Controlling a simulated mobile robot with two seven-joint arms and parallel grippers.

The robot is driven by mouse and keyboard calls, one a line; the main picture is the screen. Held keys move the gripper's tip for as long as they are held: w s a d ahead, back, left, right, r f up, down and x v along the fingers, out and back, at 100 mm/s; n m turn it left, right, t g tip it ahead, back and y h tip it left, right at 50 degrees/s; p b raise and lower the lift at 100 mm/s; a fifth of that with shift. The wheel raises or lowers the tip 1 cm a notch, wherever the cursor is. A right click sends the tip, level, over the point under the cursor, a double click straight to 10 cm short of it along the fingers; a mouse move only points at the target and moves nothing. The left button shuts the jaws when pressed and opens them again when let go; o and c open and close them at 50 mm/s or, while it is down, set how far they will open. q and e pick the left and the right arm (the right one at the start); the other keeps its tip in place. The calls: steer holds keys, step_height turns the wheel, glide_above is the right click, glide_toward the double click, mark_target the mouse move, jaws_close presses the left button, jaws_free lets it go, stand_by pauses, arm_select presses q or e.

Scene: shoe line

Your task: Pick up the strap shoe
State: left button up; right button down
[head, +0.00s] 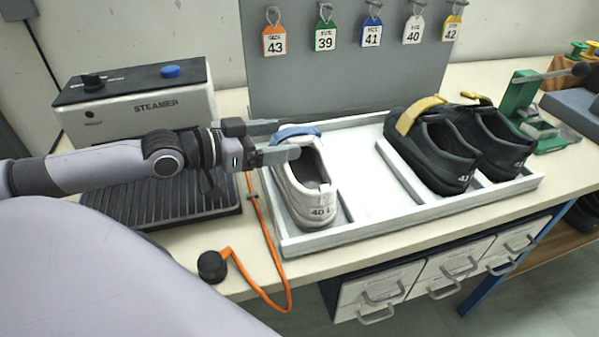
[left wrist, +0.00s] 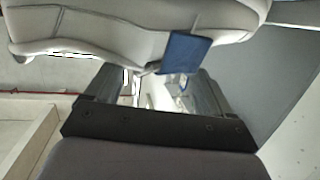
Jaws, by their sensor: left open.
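A white strap shoe (head: 318,200) marked 40, with a blue strap (head: 296,133) over its front, stands in the left part of a white tray (head: 372,232). My left gripper (head: 286,142) is open at the left side of this shoe, level with the strap. In the left wrist view the shoe's pale side (left wrist: 90,38) fills the top. The blue strap end (left wrist: 187,52) hangs just beyond the open left fingers (left wrist: 152,92). I cannot tell whether they touch it. Two dark shoes (head: 447,170) with yellow straps (head: 418,114) stand in the tray's right part. My right gripper is not in view.
A steamer (head: 140,103) with a dark ribbed plate (head: 160,205) stands left of the tray. An orange cord (head: 268,245) runs along the tray's left side. A grey board (head: 345,75) with several size tags rises behind. The tray's middle is empty.

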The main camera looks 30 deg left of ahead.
arm_select(q)
steer(key=shift+x, duration=2.15)
steer(key=shift+d+r, duration=0.1)
steer(key=shift+c, duration=0.4)
steer(key=c, duration=1.4)
